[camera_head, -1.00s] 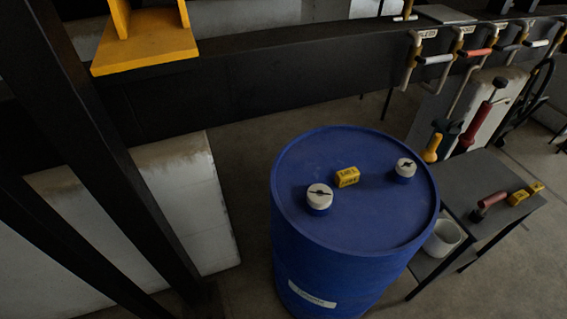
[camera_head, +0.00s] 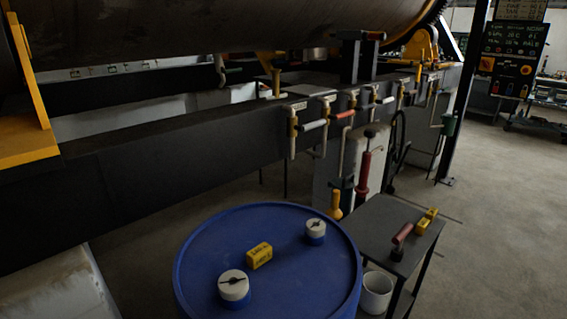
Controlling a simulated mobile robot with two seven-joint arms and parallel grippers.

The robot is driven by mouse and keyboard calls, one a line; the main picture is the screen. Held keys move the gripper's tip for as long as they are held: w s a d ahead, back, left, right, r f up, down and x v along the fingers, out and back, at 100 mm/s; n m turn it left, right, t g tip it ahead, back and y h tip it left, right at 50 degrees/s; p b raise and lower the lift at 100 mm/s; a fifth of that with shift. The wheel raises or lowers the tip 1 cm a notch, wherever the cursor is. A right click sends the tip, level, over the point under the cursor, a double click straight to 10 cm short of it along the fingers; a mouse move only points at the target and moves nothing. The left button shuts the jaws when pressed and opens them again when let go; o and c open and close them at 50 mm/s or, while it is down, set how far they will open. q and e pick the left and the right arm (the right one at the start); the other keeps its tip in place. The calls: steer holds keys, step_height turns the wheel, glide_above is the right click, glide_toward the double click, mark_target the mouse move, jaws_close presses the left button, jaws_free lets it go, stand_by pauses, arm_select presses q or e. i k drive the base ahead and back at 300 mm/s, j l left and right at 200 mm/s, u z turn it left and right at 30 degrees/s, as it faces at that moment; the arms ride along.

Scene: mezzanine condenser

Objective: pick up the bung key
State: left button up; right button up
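A short tool with a dark red handle (camera_head: 403,233) and a dark head lies on the small dark side table (camera_head: 375,215); it may be the bung key, but no label confirms this. The blue drum (camera_head: 275,290) stands left of the table. Its lid carries two white-capped bungs, one nearer (camera_head: 234,286) and one farther (camera_head: 315,231), each with a dark slot or bar on top. A yellow lettered block (camera_head: 259,255) sits between them. Neither of my grippers is in view.
Yellow blocks (camera_head: 427,220) lie beside the red-handled tool. A white bucket (camera_head: 376,291) is below the table. A dark beam with valve handles (camera_head: 315,124) runs behind the drum. A red pump-like tool (camera_head: 364,172) stands behind the table. The floor at right is clear.

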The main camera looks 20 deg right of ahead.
mark_target(398, 240)
steer(key=z, duration=1.7)
steer(key=u, duration=1.3)
steer(key=z, duration=1.3)
steer(key=i+l+u, duration=0.1)
steer(key=u, duration=0.4)
steer(key=l+u, duration=0.2)
steer(key=u, duration=0.3)
steer(key=l+u, duration=0.25)
steer(key=u, duration=0.25)
steer(key=l+u, duration=0.2)
steer(key=u, duration=0.25)
steer(key=i+l, duration=0.05)
